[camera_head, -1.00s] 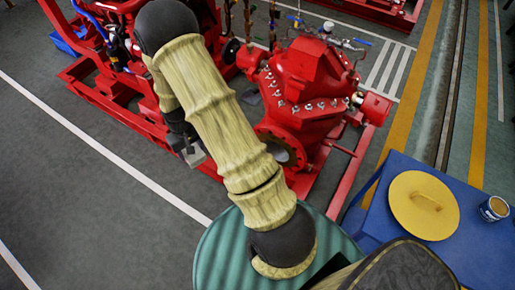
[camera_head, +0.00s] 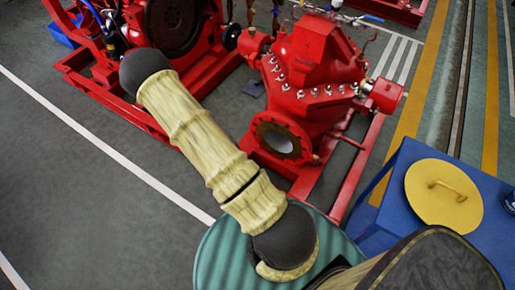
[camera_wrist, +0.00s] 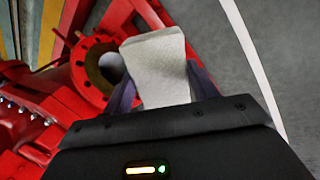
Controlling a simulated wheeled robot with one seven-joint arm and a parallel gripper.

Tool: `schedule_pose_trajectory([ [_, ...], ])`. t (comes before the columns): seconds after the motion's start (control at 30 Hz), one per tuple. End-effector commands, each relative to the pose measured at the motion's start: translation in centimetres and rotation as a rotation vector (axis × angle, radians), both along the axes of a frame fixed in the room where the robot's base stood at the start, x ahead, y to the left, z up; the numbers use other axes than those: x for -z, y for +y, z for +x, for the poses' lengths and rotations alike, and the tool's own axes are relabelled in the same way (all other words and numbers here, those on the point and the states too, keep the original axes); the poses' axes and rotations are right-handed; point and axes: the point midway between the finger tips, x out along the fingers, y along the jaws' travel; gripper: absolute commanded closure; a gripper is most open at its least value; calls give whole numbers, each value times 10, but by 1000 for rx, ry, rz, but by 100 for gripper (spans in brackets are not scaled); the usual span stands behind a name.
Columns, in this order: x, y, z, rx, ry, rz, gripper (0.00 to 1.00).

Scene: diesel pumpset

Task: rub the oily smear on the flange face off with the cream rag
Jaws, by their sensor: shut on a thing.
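The cream rag (camera_wrist: 158,62) is a pale folded pad between the two dark fingers of my gripper (camera_wrist: 161,84) in the wrist view. My gripper is shut on it. The red pump's round flange (camera_head: 281,138) faces the front in the head view, with an open bore. The flange also shows in the wrist view (camera_wrist: 79,72), left of the rag and beyond it. Its face has a dark brownish ring around the bore; I cannot tell the smear's exact edges. The rag appears apart from the flange. My gripper is hidden in the head view.
The red pump (camera_head: 318,60) stands on a red base frame (camera_head: 350,175). A blue table (camera_head: 400,165) at the right holds a round yellow lid (camera_head: 443,194) and a partly seen tin (camera_head: 510,201). Grey floor at left is clear.

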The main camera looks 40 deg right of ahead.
Motion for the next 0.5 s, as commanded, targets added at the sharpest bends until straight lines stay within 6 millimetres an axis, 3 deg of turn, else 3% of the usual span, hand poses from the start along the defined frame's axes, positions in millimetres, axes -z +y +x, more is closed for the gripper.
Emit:
schedule_pose_trajectory([
  [0.03,30,-12,-7,5,12,-41,60],
  [0.1,50,-28,-13,16,18,-95,60],
  [0.3,99,-76,-29,32,45,-265,60],
  [0.5,134,-122,-37,25,71,-448,60],
])
